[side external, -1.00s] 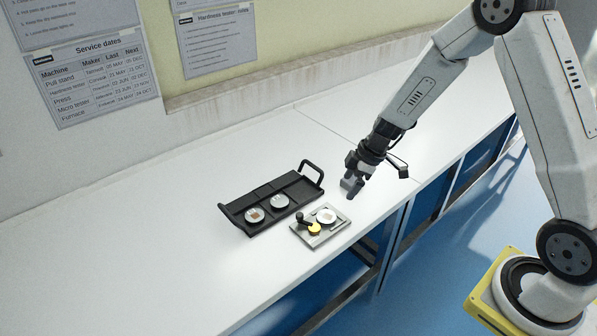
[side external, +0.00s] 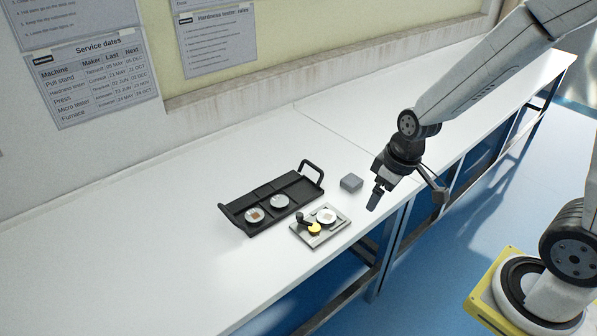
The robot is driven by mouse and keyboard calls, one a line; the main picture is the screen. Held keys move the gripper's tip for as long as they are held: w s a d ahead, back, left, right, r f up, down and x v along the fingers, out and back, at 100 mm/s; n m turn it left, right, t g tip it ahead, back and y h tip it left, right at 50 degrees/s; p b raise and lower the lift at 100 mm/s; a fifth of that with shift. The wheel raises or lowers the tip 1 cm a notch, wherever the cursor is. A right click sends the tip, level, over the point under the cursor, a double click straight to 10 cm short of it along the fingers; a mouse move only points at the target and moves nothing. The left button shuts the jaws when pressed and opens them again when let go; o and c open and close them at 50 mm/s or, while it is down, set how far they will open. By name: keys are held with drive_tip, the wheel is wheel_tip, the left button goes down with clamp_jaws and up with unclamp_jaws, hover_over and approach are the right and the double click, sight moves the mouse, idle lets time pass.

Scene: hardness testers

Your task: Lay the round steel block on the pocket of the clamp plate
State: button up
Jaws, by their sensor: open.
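The clamp plate (side external: 322,238) is a small grey plate near the table's front edge. On it sit a pale round disc with a small brownish mark (side external: 327,216), a yellow round part (side external: 314,229) and a black knob. I cannot tell which of these round pieces is the task's block. My gripper (side external: 374,198) is open and empty, above the table's front edge, right of the clamp plate and apart from everything.
The black tray (side external: 239,226) with raised end handles and dividers stands left of and behind the clamp plate. The table's left part is clear.

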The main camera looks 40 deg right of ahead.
drive_tip(key=shift+s+a+r+m+h, duration=0.1)
drive_tip(key=shift+s+r+m, duration=0.1)
drive_tip(key=shift+s+m, duration=0.25)
drive_tip(key=shift+s+a+r+m+h, duration=0.15)
drive_tip(key=shift+s+m, duration=0.15)
drive_tip(key=shift+s, duration=0.4)
drive_tip(key=shift+s+a+r+m+h, duration=0.1)
drive_tip(key=shift+s+r+m, duration=0.1)
drive_tip(key=shift+s+m, duration=0.25)
